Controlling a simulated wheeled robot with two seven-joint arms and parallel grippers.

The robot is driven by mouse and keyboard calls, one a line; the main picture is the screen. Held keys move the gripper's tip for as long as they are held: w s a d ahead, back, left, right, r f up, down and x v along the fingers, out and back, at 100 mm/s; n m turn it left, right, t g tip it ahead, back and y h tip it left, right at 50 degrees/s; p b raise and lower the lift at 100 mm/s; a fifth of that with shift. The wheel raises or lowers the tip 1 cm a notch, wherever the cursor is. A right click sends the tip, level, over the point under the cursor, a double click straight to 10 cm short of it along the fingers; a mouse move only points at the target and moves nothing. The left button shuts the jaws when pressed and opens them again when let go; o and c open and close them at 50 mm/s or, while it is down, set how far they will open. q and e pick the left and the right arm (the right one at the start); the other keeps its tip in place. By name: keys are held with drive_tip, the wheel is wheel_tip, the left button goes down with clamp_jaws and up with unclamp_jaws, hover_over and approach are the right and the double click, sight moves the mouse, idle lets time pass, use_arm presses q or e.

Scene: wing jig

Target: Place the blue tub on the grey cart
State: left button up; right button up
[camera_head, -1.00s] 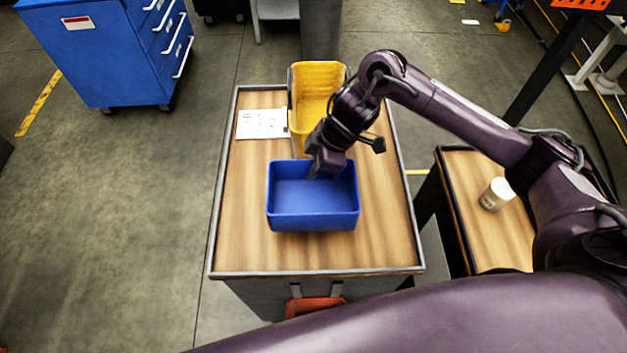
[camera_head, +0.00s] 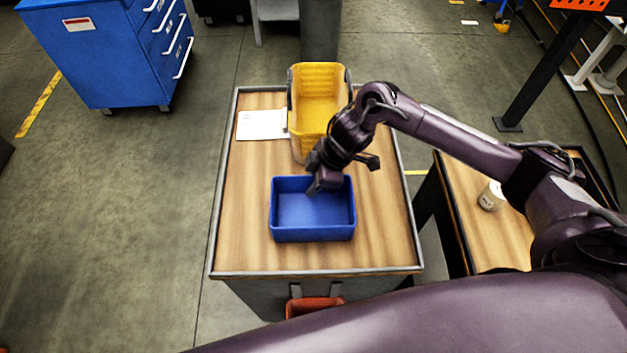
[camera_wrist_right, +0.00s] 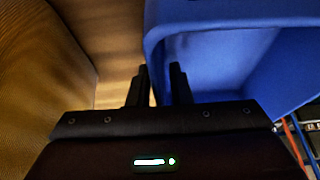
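The blue tub (camera_head: 312,235) is upright over the wooden top of the grey cart (camera_head: 240,210), near its middle. Whether its base touches the top is hard to tell. My right gripper (camera_head: 316,186) points down at the tub's far rim in the head view. In the right wrist view its two fingers (camera_wrist_right: 160,85) straddle the wall of the blue tub (camera_wrist_right: 215,60), one outside and one inside, closed on it. The tub is empty. My left gripper is not in view.
A yellow bin (camera_head: 318,100) stands on the cart just behind the tub, with a white sheet (camera_head: 262,124) left of it. A side table with a cup (camera_head: 491,196) is at the right. A blue drawer cabinet (camera_head: 100,55) stands back left. The cart's front is clear.

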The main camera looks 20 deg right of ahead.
drive_tip(key=shift+o, duration=0.6)
drive_tip(key=shift+r, duration=0.1)
drive_tip(key=shift+r, duration=0.25)
drive_tip(key=v, duration=1.1)
drive_tip(key=shift+d+f, duration=0.1)
drive_tip(key=shift+s+d+r, duration=0.1)
drive_tip(key=shift+d+r, duration=0.1)
drive_tip(key=shift+r, duration=0.2)
